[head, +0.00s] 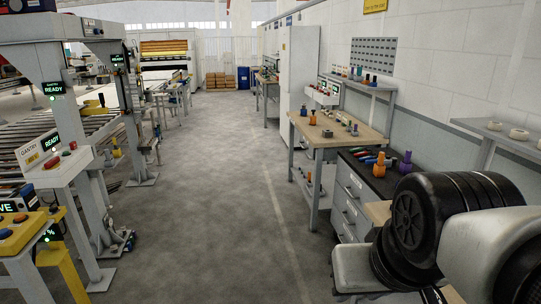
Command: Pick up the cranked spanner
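I cannot make out the cranked spanner in the head view. Small tools and parts lie on the benches along the right wall, too small to tell apart. The wooden-topped workbench (352,138) carries orange, blue and dark small items. The dark-topped drawer cabinet (349,203) in front of it carries orange and purple holders and several coloured handles. My arm fills the lower right corner and hides part of the near bench. My gripper is not in view.
A wide grey floor aisle (215,190) runs clear down the middle. On the left stand a gantry machine with a roller conveyor (25,150) and a control panel (55,165). A tall pale cabinet (298,75) and a wall shelf (505,138) stand right.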

